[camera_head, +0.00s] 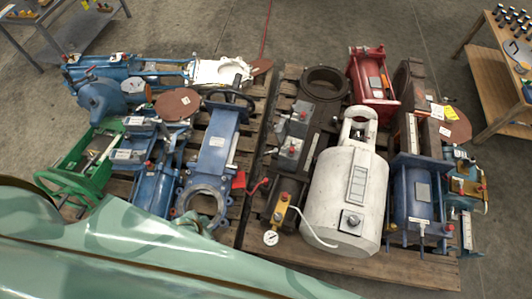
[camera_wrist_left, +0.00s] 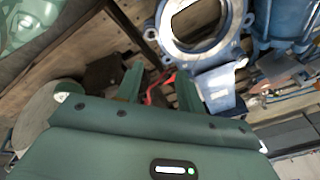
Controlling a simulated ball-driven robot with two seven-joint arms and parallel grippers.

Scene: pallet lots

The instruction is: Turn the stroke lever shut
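A red lever (camera_head: 258,186) shows in the head view near the gap between the two pallets, beside the dark valve body on the right pallet. A separate red piece (camera_head: 239,181) is just left of it, by the blue gate valve (camera_head: 213,150). In the left wrist view, my left gripper (camera_wrist_left: 160,86) has its two green fingers apart. A thin red part (camera_wrist_left: 152,93) shows in the gap between them; I cannot tell whether it is the lever, or its depth. Nothing is visibly gripped. My right gripper is not in view.
A white cylinder (camera_head: 345,205) and a brass fitting with a gauge (camera_head: 271,237) stand close on the right. The blue flange (camera_wrist_left: 182,47) is near my left fingers in the wrist view. A wooden bench (camera_head: 485,75) stands at right. Concrete floor is clear behind the pallets.

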